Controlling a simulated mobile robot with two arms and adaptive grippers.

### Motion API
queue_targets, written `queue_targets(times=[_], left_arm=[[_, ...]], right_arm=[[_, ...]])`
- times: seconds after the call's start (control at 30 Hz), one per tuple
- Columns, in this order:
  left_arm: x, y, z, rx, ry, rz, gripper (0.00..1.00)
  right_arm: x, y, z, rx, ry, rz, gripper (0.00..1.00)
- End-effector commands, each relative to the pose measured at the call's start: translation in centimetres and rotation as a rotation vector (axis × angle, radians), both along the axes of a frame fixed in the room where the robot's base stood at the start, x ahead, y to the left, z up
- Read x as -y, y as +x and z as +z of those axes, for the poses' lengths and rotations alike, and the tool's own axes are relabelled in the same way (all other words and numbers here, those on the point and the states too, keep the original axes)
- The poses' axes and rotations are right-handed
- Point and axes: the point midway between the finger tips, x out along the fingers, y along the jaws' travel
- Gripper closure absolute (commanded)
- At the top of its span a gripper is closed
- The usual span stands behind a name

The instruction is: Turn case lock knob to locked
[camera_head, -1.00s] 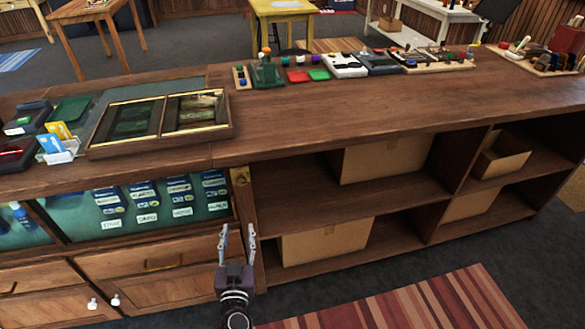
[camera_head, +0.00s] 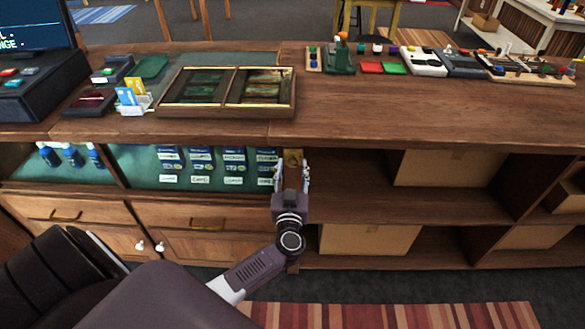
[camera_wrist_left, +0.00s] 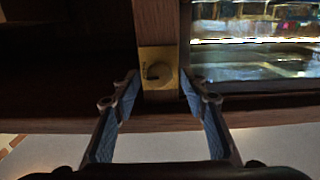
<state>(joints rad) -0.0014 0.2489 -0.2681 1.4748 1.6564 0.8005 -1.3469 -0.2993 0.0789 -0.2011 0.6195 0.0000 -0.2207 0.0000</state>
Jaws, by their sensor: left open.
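The case lock knob (camera_wrist_left: 158,73) is a small round knob on a brass plate on the wooden post beside the glass-fronted case. In the head view the brass plate (camera_head: 293,157) shows just beyond my left gripper (camera_head: 291,175), and the knob itself is too small to make out. In the wrist view my left gripper (camera_wrist_left: 160,95) is open, with one finger to each side of the plate and the knob between the fingertips, apart from both. The knob's exact setting is hard to read. My right gripper is not in view.
The glass case (camera_head: 190,167) with labelled packets lies left of the post. Open shelves with cardboard boxes (camera_head: 368,239) are to the right. The wooden counter (camera_head: 420,108) overhangs the post. A framed display (camera_head: 225,110) and small goods stand on it. A striped rug (camera_head: 400,315) lies on the floor.

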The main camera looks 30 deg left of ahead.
Motion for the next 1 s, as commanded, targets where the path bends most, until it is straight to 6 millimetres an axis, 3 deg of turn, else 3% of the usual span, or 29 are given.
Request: queue_targets(times=[0.2,0.57,1.0], left_arm=[[0.02,0.02,0.0,0.0,0.0,-0.001,0.62],[0.04,0.0,-0.01,0.0,0.0,-0.001,1.0],[0.06,-0.07,0.0,0.056,-0.096,0.0,1.0]], right_arm=[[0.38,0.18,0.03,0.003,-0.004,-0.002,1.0],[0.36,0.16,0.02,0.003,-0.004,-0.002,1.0],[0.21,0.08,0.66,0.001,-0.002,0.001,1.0]])
